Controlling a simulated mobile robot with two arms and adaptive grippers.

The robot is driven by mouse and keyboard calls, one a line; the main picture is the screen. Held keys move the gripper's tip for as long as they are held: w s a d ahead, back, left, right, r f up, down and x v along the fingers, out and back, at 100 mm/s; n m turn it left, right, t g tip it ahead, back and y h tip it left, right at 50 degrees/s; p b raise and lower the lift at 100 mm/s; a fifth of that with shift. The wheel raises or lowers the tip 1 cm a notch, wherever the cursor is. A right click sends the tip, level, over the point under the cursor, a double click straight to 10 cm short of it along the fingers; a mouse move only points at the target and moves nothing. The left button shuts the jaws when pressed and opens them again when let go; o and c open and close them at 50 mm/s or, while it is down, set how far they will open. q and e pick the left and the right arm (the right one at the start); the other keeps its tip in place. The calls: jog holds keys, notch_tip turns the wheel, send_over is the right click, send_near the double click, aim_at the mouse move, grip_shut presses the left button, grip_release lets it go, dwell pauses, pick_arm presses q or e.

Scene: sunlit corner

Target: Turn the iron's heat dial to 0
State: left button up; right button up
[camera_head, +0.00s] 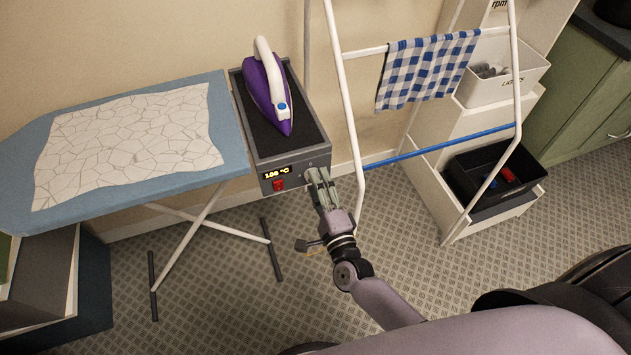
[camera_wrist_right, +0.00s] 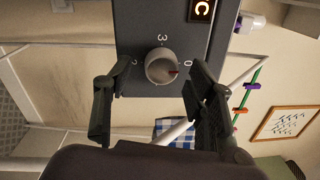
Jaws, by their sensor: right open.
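The purple and white iron (camera_head: 266,95) rests on top of a dark grey box-shaped station (camera_head: 318,146). The station's front has a lit yellow temperature display (camera_head: 277,173) and a red switch. The round grey heat dial (camera_wrist_right: 160,66) shows in the right wrist view, with 3 and 0 printed around it. Its red mark points right, close to the 0. My left gripper is not in view.
An ironing board (camera_head: 228,130) with a patterned cloth stands left of the station. A white ladder rack (camera_head: 346,100) with a checked towel (camera_head: 427,70) stands close on the right. Shelves with bins are behind it. The floor in front is mostly clear.

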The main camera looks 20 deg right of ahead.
jog(key=s, duration=1)
jog(key=shift+s+d+f, duration=0.2)
jog(key=shift+s+f, duration=0.1)
jog(key=shift+s, duration=0.1)
jog(key=shift+f, duration=0.1)
jog(key=s+f+n+g+y, duration=0.1)
jog(key=s+f+n+g, duration=0.25)
jog(key=f, duration=0.55)
jog(key=s+d+f+n+g, duration=0.1)
jog(key=s+f+n+g, duration=0.15)
jog(key=f+n, duration=0.45)
jog(key=s+f+n+g+y, duration=0.1)
jog(key=s+f+n+g, duration=0.2)
jog(key=f, duration=0.8)
jog(key=s+d+f+n+g+h, duration=0.1)
jog(key=s+d+f+n+g, duration=0.2)
jog(key=s+f, duration=0.4)
jog(key=s+d+f+n+g+h, duration=0.1)
jog(key=s+d+f+n+g, duration=0.3)
jog(key=s+f, duration=0.4)
jog(key=s+n+g, duration=0.1)
jog(key=s, duration=0.6)
jog(key=shift+s+n+g+h, duration=0.3)
jog(key=shift+s+n+g, duration=0.05)
jog(key=shift+g, duration=0.05)
